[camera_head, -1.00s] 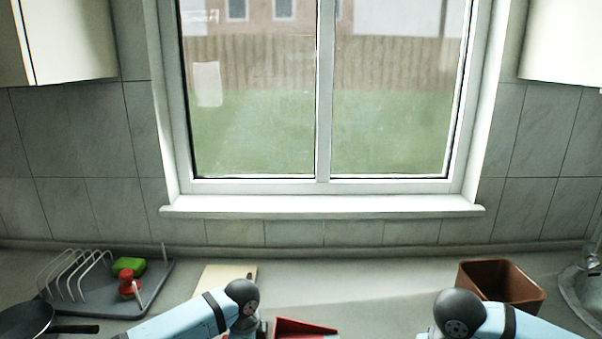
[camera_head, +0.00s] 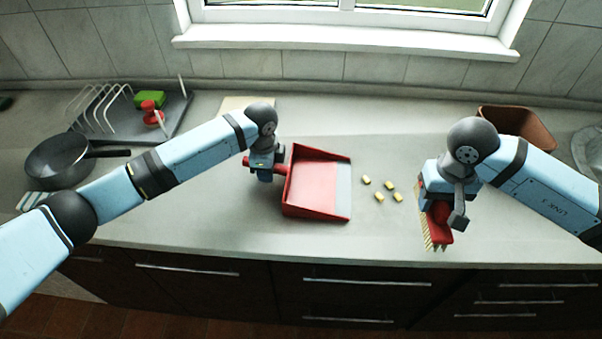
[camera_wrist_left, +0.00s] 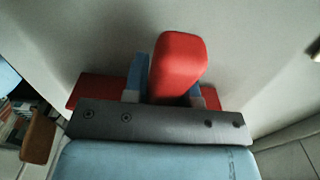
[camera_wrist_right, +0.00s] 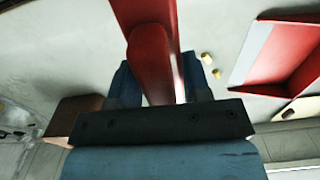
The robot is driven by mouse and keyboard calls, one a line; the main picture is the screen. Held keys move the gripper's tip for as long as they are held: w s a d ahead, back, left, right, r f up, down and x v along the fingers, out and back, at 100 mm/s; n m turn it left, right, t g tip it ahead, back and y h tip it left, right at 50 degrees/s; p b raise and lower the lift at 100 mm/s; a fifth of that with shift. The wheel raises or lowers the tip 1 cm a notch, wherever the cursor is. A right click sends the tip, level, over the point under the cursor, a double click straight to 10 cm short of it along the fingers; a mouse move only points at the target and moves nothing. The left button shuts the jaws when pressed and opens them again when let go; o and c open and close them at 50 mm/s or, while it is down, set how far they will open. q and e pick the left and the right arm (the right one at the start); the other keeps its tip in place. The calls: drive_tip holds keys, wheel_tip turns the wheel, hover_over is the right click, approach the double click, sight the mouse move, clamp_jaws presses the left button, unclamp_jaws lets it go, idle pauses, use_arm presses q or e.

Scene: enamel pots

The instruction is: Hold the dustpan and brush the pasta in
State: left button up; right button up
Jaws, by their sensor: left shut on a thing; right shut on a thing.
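The red dustpan (camera_head: 318,185) lies on the counter in the head view, its grey lip facing right toward the pasta. My left gripper (camera_head: 268,170) is shut on the dustpan's handle, whose red end fills the middle of the left wrist view (camera_wrist_left: 178,65). Several yellow pasta pieces (camera_head: 380,197) lie loose on the counter, right of the lip and apart from it. My right gripper (camera_head: 452,208) is shut on the red brush (camera_head: 438,222), right of the pasta; its pale bristles show along its edge. The brush handle shows in the right wrist view (camera_wrist_right: 152,50), with pasta (camera_wrist_right: 207,60) beside it.
A brown container (camera_head: 518,124) stands behind my right arm. A dark pan (camera_head: 60,160) and a grey dish rack (camera_head: 170,125) with a green sponge (camera_head: 150,99) are at left. A pale board (camera_head: 240,104) lies behind my left gripper. The counter's front edge is close.

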drive_tip(key=w+d+f, duration=0.1)
drive_tip(key=w+f, duration=0.1)
drive_tip(key=w, duration=1)
drive_tip(key=shift+m, duration=0.3)
drive_tip(key=shift+w+d+f, duration=0.1)
drive_tip(key=shift+d+f, duration=0.05)
drive_tip(key=shift+f, duration=1.25)
drive_tip(key=shift+d+f, duration=0.1)
drive_tip(key=shift+f, duration=1.3)
drive_tip(key=shift+a, duration=0.35)
approach(347, 188)
drive_tip(key=shift+d+f, duration=1.95)
drive_tip(key=shift+d, duration=0.05)
drive_tip(key=shift+a+r, duration=0.1)
drive_tip(key=shift+a, duration=1.9)
